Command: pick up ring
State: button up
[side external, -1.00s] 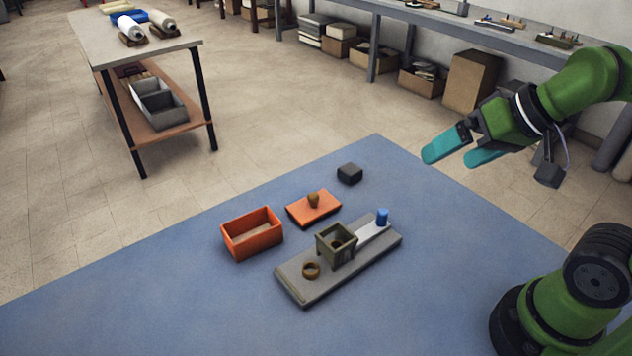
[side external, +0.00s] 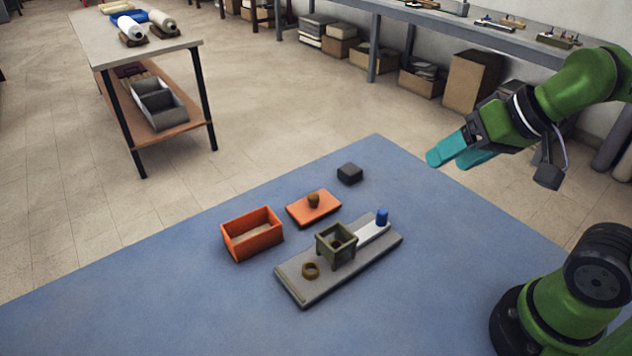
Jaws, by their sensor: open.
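A small brown ring (side external: 311,270) lies flat near the left end of a grey board (side external: 302,290) on the blue table. My gripper (side external: 455,156) has teal fingers and is open and empty. It hangs in the air at the upper right, well away from the ring and above the table's far right edge.
On the board, an olive open-topped frame (side external: 336,245) stands beside the ring, and a blue cylinder (side external: 382,216) sits at the right end. An open orange box (side external: 252,236), an orange lid with a brown knob (side external: 314,208) and a dark block (side external: 349,173) are nearby. The table's front left is clear.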

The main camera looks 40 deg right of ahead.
jog(key=w+a+f+n+g, duration=0.2)
jog(key=w+a+g, duration=0.1)
jog(key=a, duration=0.3)
jog(key=m+g+h, duration=0.3)
jog(key=m, duration=0.6)
send_over(310, 268)
jog(key=f, duration=1.4)
jog(key=shift+s+a+f, duration=0.35)
jog(key=shift+a+f, duration=0.05)
jog(key=shift+w+d+f, duration=0.1)
jog(key=shift+d+f, duration=0.05)
jog(key=shift+f, duration=0.7)
jog(key=shift+w+d+f, duration=0.1)
jog(key=shift+f, duration=0.8)
jog(key=shift+w+d+f, duration=0.1)
jog(key=shift+d+f, duration=0.05)
jog(key=shift+f, duration=0.7)
jog(key=c, duration=1.1)
